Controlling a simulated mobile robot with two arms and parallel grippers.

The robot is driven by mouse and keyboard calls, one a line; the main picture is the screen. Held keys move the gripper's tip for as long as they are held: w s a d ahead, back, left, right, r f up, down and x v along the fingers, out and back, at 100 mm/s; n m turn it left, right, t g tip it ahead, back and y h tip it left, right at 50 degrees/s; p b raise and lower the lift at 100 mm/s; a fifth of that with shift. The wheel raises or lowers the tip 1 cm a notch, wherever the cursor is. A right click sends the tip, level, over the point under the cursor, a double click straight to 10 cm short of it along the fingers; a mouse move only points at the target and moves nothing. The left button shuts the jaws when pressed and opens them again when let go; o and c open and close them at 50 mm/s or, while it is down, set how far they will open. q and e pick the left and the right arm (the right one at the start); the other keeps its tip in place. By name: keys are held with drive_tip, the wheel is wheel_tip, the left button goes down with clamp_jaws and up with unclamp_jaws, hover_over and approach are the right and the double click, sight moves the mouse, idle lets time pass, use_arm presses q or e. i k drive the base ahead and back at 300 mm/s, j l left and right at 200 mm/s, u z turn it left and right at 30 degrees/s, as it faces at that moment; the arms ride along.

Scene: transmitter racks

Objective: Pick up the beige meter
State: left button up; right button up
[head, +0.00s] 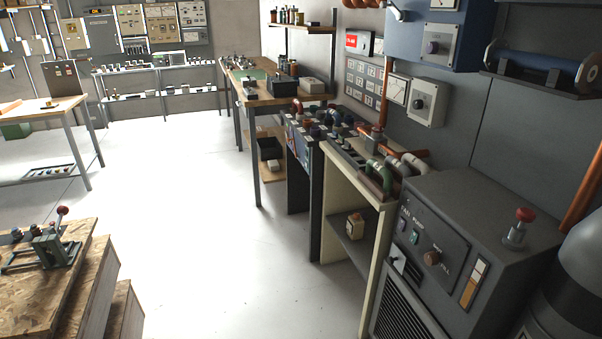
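A small beige block-shaped thing with a dark mark on its front (355,227) stands on the lower shelf of the cream-framed bench, right of the picture's middle. It looks like the beige meter, but it is too small to read a dial. It seems upright, near the shelf's open side. Neither of my grippers shows in the head view.
The cream-framed bench (343,180) carries pipes and valves on top. A grey cabinet (470,225) with knobs stands at the near right. Stacked wooden boxes (45,290) with a green clamp stand at the near left. The pale floor (220,230) between is clear.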

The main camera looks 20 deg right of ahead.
sight(355, 228)
drive_tip(key=i+j+z, duration=0.1)
drive_tip(key=i+z, duration=0.35)
drive_tip(key=i+j+z, duration=0.2)
drive_tip(key=z, duration=0.2)
drive_tip(key=i+j+z, duration=0.7)
drive_tip(key=z, duration=0.2)
